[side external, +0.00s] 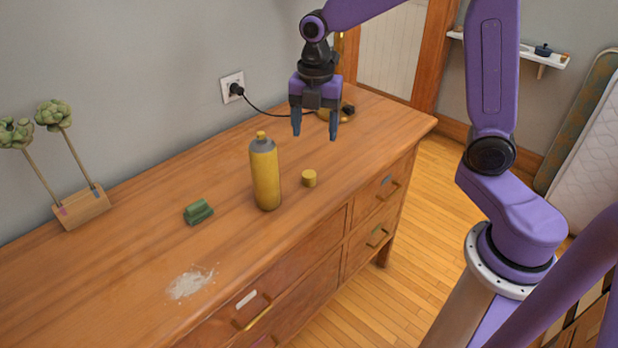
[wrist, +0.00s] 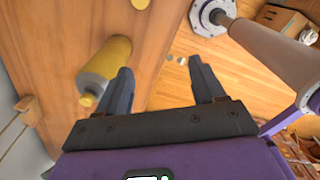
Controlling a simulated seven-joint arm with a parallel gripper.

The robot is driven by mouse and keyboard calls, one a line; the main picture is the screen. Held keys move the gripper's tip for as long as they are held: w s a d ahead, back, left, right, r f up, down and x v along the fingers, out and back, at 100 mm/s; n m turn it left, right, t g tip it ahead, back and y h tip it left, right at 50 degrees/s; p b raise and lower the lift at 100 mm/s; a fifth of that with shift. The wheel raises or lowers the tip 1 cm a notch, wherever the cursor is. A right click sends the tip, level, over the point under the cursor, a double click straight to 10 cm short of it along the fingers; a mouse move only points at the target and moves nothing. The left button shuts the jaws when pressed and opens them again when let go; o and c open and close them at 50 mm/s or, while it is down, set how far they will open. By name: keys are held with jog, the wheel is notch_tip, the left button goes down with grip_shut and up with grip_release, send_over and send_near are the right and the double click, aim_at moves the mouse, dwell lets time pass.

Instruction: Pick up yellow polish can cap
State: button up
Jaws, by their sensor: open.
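The yellow polish can cap (side external: 309,178) is a small yellow cylinder standing alone on the wooden dresser top, right of the can. A yellow round piece, apparently the cap (wrist: 140,3), shows cut off at the top edge of the wrist view. The yellow polish can (side external: 265,176) stands upright with a grey shoulder and small yellow top; it also shows in the wrist view (wrist: 103,65), left of the fingers. My gripper (side external: 315,136) is open and empty, pointing down above the dresser, up and behind the cap in the side view. Both fingers (wrist: 160,65) show in the wrist view.
A green block-like item (side external: 198,212) and white powder (side external: 190,284) lie left of the can. A wooden stand (side external: 82,208) with green plant heads is farther left. A cord runs from the wall socket (side external: 232,87) to a partly hidden yellow-black item (side external: 347,108) behind my gripper.

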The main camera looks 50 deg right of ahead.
aim_at(309, 174)
jog(key=w+d+f+n, duration=0.1)
jog(key=w+d+n, duration=0.25)
jog(key=w, duration=0.25)
jog(key=shift+m, duration=0.25)
jog(key=f, duration=1.7)
jog(key=shift+s+d+f, duration=0.15)
jog(key=shift+s+d, duration=0.1)
jog(key=c, duration=1.2)
